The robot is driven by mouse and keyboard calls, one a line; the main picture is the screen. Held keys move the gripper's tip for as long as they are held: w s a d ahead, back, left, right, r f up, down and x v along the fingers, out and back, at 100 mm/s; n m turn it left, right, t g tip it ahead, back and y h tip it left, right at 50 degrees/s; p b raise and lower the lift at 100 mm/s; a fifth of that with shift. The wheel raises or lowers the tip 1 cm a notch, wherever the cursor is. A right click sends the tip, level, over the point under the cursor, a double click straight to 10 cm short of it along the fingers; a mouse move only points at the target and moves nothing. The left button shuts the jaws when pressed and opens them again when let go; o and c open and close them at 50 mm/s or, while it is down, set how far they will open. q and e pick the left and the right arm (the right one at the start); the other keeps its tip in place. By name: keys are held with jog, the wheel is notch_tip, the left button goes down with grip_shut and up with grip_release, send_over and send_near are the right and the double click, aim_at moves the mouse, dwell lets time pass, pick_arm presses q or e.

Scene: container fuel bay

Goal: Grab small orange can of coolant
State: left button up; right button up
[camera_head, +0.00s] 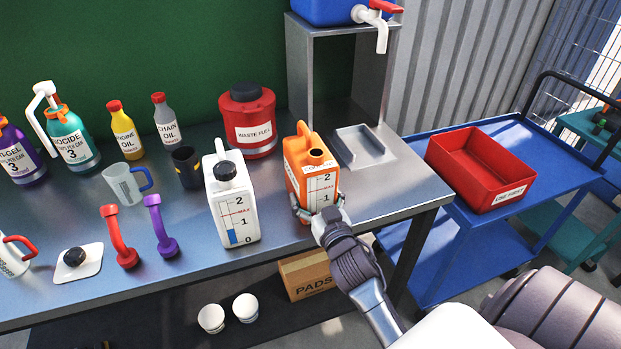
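The small orange can of coolant (299,170) stands upright near the front edge of the metal table. It has an orange handle, a dark open mouth on top and a white scale strip with 1, 2 and MAX marks. My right gripper (318,208) is low at the can's front. One finger lies on each side of the can's lower part, close to or touching it. I cannot tell whether the fingers press on it. My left gripper is not in view.
A white jug (233,205) stands just left of the can. A red waste fuel drum (247,115) is behind, and a metal stand (301,75) with a recessed plate (366,147) is behind right. A red bin (480,165) sits on the blue cart (450,250) at right.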

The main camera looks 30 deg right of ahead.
jog(key=shift+r, duration=0.1)
jog(key=shift+c, duration=0.7)
jog(key=shift+r, duration=0.1)
